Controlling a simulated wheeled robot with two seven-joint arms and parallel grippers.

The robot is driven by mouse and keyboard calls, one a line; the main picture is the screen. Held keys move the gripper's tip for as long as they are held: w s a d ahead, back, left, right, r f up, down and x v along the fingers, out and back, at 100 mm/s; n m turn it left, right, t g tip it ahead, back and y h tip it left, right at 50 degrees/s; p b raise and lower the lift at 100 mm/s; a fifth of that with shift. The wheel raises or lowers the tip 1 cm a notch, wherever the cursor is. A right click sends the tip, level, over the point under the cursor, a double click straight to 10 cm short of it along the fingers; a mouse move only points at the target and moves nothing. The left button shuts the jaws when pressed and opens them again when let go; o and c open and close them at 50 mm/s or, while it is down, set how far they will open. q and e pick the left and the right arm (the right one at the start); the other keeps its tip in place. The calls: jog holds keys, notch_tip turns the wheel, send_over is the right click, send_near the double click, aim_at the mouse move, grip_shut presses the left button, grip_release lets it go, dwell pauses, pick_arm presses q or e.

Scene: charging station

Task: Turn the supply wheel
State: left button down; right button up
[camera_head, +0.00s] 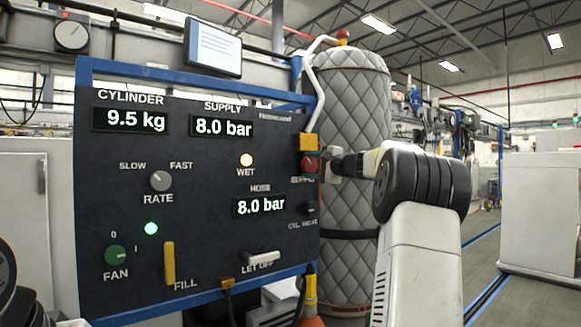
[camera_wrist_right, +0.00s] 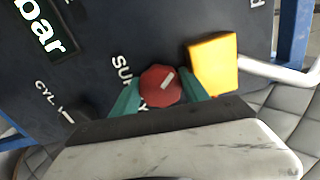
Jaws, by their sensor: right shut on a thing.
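The supply wheel is a small red knob (camera_head: 309,164) at the right edge of the dark control panel (camera_head: 120,185). In the right wrist view the red wheel (camera_wrist_right: 161,85) has a pale mark on its face and sits between the green fingers of my right gripper (camera_wrist_right: 160,94). The fingers touch it on both sides. In the head view my right gripper (camera_head: 322,165) reaches the wheel from the right and partly hides it and its label. The supply display (camera_head: 223,126) reads 8.0 bar. My left gripper is not in view; only dark arm parts show at the lower left.
A yellow block (camera_head: 306,142) sits just above the wheel, with a pale pipe (camera_head: 318,90) rising from it. The hose display (camera_head: 261,206) reads 8.0 bar. The cylinder valve knob (camera_head: 310,207) is below the wheel. A quilted grey cylinder (camera_head: 350,110) stands behind.

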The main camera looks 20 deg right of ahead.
jog(key=m, duration=0.4)
jog(key=shift+m, duration=1.9)
jog(key=o, duration=1.1)
jog(key=shift+s+d, duration=0.1)
jog(key=v, duration=0.7)
jog(key=shift+s, duration=0.3)
jog(key=shift+d, duration=0.1)
